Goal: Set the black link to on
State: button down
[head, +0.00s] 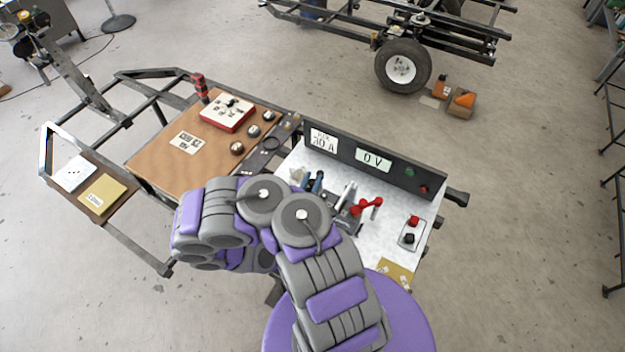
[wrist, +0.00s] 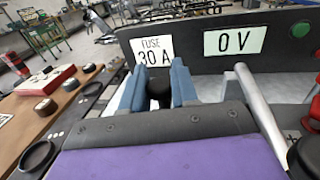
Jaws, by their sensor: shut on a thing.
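My gripper (wrist: 157,82) shows in the wrist view as two blue fingers, with a black round-topped part (wrist: 160,92), which looks like the black link, between them. The fingers are closed on its sides. In the head view my gripper (head: 316,183) is over the left part of the white panel (head: 395,212), mostly behind my arm. The black link's lower end and its contacts are hidden. The black back plate (wrist: 190,62) carries a "FUSE 30 A" label (wrist: 152,50) and a display (wrist: 235,40) reading 0 V.
A grey lever (wrist: 262,112) stands just right of my gripper. A red-handled part (head: 367,207) and red and black terminals (head: 411,230) are further right. A wooden board (head: 165,160) with a red-and-white box (head: 228,112) and dark knobs lies left.

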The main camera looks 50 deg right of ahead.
jog(key=shift+s+n+t, duration=0.2)
jog(key=shift+n+t, duration=0.2)
dwell(0.3)
jog(key=c, duration=1.2)
grip_release()
jog(key=shift+o, duration=1.2)
jog(key=shift+a, duration=0.2)
jog(key=shift+s+a, duration=0.1)
jog(key=p+v, duration=0.5)
jog(key=v, duration=0.6)
jog(key=shift+s+a+r, duration=0.15)
jog(key=shift+s+a, duration=0.05)
jog(key=shift+a, duration=0.15)
jog(key=shift+c, duration=0.5)
